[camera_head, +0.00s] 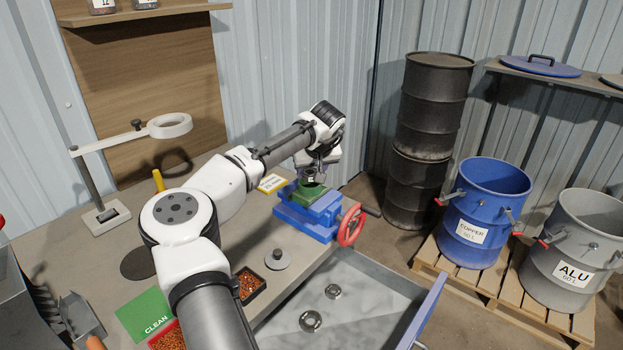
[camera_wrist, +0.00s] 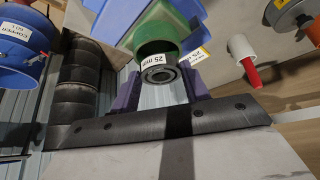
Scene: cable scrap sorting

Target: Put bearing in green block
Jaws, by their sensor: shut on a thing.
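The green block (camera_head: 311,191) is held in the blue vise (camera_head: 318,219) at the bench's right edge. A dark ring-shaped bearing (camera_wrist: 158,75) is between the purple fingers of my gripper (camera_wrist: 160,88). My gripper is shut on the bearing. The bearing is at the mouth of the opening and overlaps its rim in this view; I cannot tell whether it is inside. In the head view my gripper (camera_head: 316,172) is just above the block and hides the bearing.
An open drawer (camera_head: 360,290) below the bench holds two metal rings. The vise has a red handwheel (camera_head: 351,225). A magnifier lamp (camera_head: 170,125) stands at the back left. Barrels (camera_head: 427,130) stand to the right.

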